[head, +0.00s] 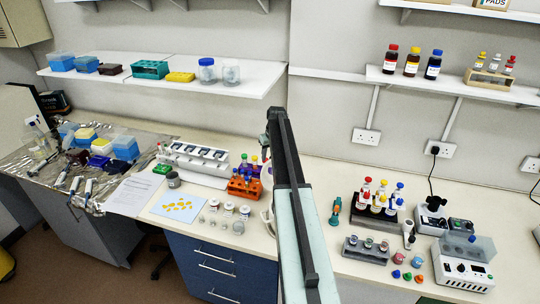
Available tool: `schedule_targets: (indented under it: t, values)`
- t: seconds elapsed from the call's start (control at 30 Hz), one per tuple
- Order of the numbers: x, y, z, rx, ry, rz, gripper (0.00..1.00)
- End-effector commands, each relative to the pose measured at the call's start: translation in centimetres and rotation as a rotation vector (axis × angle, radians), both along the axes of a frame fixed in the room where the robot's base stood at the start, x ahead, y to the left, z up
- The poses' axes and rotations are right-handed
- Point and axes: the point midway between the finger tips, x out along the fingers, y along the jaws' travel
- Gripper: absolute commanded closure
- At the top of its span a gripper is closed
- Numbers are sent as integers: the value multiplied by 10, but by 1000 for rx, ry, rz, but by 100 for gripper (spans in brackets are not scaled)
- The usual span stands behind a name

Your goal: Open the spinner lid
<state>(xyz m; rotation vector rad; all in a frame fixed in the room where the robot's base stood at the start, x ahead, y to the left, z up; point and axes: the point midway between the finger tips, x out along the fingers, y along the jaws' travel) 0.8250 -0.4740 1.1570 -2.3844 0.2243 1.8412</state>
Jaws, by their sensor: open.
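At the right front stands a white box device (461,272) with a knob and small display. A translucent grey panel (471,248) is over its top; I cannot tell whether this is the spinner's lid.
An orange tube rack (244,190) and a multi-slot white stand (195,163) are left of my arm. A bottle rack (378,208), a grey rack (366,250) and small coloured caps (407,275) are on the right. Shelves (160,75) hang above. Bare bench shows beside my arm.

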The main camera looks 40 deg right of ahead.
Motion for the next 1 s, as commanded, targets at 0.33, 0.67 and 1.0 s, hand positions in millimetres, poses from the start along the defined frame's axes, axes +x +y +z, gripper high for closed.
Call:
schedule_targets:
  t: [0.33, 0.67, 1.0]
  values:
    - [-14, 3, 62, 0, 0, -1, 58]
    - [-18, 4, 71, 0, 1, 1, 58]
    - [-16, 7, 68, 0, 0, 5, 58]
